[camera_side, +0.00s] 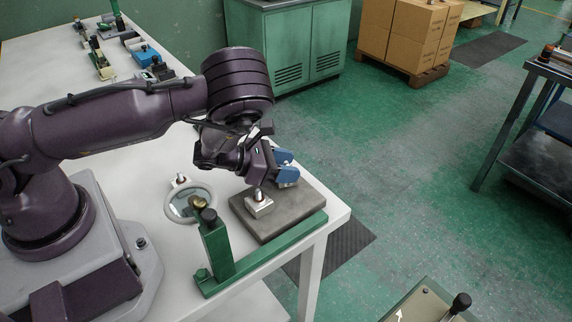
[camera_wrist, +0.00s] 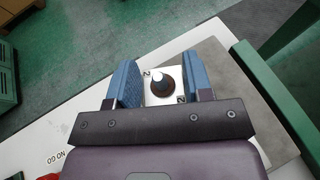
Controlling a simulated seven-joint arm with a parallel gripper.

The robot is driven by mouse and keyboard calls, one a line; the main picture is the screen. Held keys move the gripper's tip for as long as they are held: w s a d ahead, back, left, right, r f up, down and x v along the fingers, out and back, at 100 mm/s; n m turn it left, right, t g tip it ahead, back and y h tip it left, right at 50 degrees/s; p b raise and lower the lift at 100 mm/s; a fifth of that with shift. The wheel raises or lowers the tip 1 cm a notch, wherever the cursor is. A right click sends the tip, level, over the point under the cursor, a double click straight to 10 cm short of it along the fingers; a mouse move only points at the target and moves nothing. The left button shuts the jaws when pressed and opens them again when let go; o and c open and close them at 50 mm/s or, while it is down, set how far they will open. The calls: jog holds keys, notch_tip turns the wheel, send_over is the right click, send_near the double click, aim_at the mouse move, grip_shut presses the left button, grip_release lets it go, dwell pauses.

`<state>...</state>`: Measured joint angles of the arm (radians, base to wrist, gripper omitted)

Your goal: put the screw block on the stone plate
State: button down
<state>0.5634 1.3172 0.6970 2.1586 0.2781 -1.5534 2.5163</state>
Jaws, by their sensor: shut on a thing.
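The screw block (camera_wrist: 178,93) shows in the wrist view as a pale block with figures on it and a round dark knob with a bright tip. My gripper (camera_side: 286,168) is shut on it, with one blue finger at each side. It also shows in the wrist view (camera_wrist: 162,84). In the side view the fingers mostly hide the held block. The dark grey stone plate (camera_side: 294,210) lies at the table's near right corner, and my gripper is over its back part. The plate also shows in the wrist view (camera_wrist: 216,65). I cannot tell whether the block touches it.
A green rail with an upright post (camera_side: 217,247) runs along the plate's front. A round ring gauge (camera_side: 188,203) lies left of the plate. Several tools line the table's back.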

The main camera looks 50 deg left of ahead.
jog(key=shift+f, duration=0.1)
jog(key=c, duration=0.5)
grip_release()
